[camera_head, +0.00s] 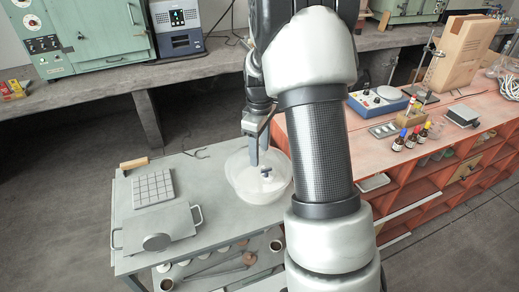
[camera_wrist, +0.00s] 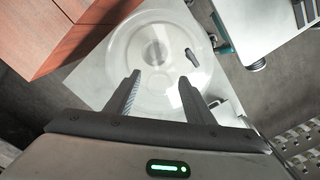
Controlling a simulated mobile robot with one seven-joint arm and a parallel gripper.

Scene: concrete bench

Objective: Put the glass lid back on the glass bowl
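A clear glass bowl (camera_head: 283,190) stands on the grey bench top near its right end; in the wrist view its round glass (camera_wrist: 125,48) lies beyond my fingertips. A second clear round outline, seemingly the glass lid (camera_head: 234,168), overlaps the bowl. A small dark knob (camera_head: 266,172) shows over the glass, and off-centre in the wrist view (camera_wrist: 191,57). I cannot tell exactly how lid and bowl rest against each other. My gripper (camera_wrist: 159,79) is open, its two fingers apart with nothing gripped between them, pointing down above the glass.
A gridded grey block (camera_head: 152,188) and a grey tray with handles (camera_head: 180,222) lie left on the bench. A shelf below holds several small items. An orange bench (camera_head: 420,165) with bottles (camera_head: 411,138) stands at right. A concrete bench with machines runs behind.

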